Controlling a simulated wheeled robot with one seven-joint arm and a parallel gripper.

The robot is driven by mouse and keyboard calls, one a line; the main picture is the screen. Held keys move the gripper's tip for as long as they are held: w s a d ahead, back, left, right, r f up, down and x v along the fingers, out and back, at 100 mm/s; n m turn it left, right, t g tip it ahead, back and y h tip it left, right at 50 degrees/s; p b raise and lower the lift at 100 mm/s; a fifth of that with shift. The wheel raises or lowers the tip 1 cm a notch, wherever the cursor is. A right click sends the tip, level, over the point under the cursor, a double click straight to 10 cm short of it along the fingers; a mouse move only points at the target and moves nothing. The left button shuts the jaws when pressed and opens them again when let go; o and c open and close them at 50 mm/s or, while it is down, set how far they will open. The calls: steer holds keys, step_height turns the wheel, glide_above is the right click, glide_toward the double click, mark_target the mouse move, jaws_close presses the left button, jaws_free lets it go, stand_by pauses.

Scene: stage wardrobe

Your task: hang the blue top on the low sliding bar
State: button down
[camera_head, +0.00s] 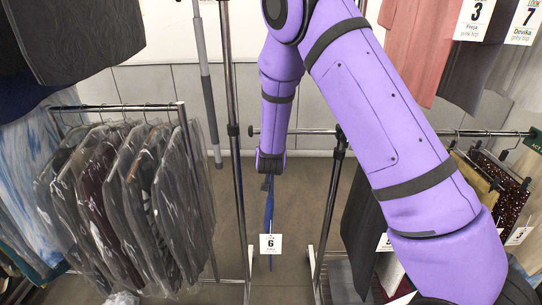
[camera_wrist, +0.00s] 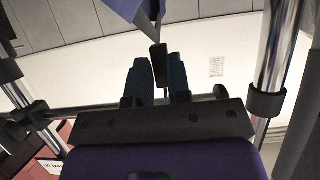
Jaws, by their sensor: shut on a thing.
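The blue top (camera_head: 269,208) hangs edge-on below my gripper (camera_head: 270,172) in the head view, with a white tag "6" (camera_head: 270,244) low on it. In the wrist view my gripper (camera_wrist: 158,72) is shut on a dark hanger piece, and part of the blue top (camera_wrist: 122,8) shows at the upper edge. A low horizontal bar (camera_head: 310,132) has a round end knob left of my gripper and runs right past an upright. My gripper is close to its left part in the picture; the depth between them is unclear.
A rack (camera_head: 92,108) of plastic-covered garments stands at left. Chrome uprights (camera_head: 236,170) stand just left of my gripper. At right, garments hang on the low bar, partly behind my arm, with a pink top (camera_head: 412,45) and others above. Floor below the blue top is clear.

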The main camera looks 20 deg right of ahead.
steer(key=shift+w+d, duration=0.2)
steer(key=shift+w, duration=0.55)
steer(key=shift+w, duration=0.1)
steer(key=shift+f, duration=1.2)
steer(key=shift+f, duration=0.35)
steer(key=shift+f, duration=0.1)
steer(key=c, duration=1)
jaws_free()
